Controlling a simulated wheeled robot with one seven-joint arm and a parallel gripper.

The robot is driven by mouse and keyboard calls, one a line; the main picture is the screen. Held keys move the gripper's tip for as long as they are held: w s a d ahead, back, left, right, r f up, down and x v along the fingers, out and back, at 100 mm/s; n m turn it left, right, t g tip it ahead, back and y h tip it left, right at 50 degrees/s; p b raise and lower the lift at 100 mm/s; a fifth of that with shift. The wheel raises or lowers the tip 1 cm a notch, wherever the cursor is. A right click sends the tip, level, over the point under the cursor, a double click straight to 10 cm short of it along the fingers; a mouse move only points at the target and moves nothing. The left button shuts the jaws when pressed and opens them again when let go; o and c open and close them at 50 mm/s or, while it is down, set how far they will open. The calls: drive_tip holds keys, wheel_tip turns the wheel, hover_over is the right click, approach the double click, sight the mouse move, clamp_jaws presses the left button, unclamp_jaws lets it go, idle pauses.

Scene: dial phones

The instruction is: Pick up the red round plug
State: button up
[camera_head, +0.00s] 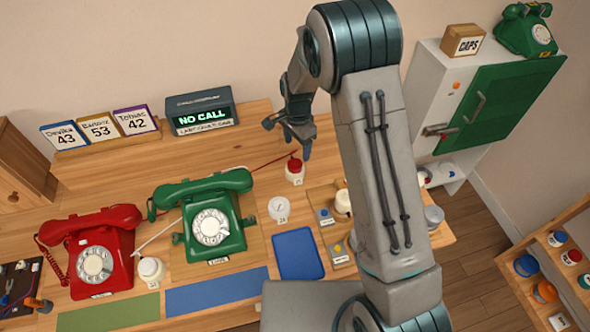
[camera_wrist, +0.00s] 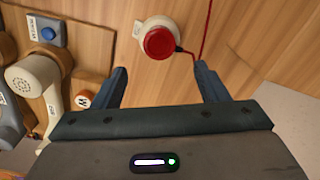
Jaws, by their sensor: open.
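The red round plug (camera_head: 295,165) sits on top of a small white round base on the wooden table, right of the green telephone. In the wrist view the red plug (camera_wrist: 160,43) is seen from above, with a red cord running from its right side. My gripper (camera_head: 289,138) is above and near the plug in the head view. In the wrist view my gripper (camera_wrist: 162,78) is open and empty, its two fingers spread wide, with the plug beyond the fingertips and between their lines. Nothing hides the plug.
A green telephone (camera_head: 209,226) and a red telephone (camera_head: 93,262) stand to the left. A "NO CALL" display (camera_head: 201,112) stands at the back. A white gauge-like piece (camera_head: 279,209) and a blue mat (camera_head: 298,254) lie in front. A beige handset-like item (camera_wrist: 40,80) is left in the wrist view.

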sight(295, 163)
drive_tip(key=f+b, duration=0.1)
drive_tip(key=f, duration=0.1)
drive_tip(key=f+b, duration=0.1)
drive_tip(key=f, duration=0.2)
drive_tip(key=f+b, duration=0.1)
drive_tip(key=f, duration=0.1)
drive_tip(key=shift+s+a+f, duration=0.25)
drive_tip(key=shift+a+f, duration=0.05)
drive_tip(key=shift+f, duration=0.05)
drive_tip(key=shift+r, duration=0.1)
drive_tip(key=c, duration=1)
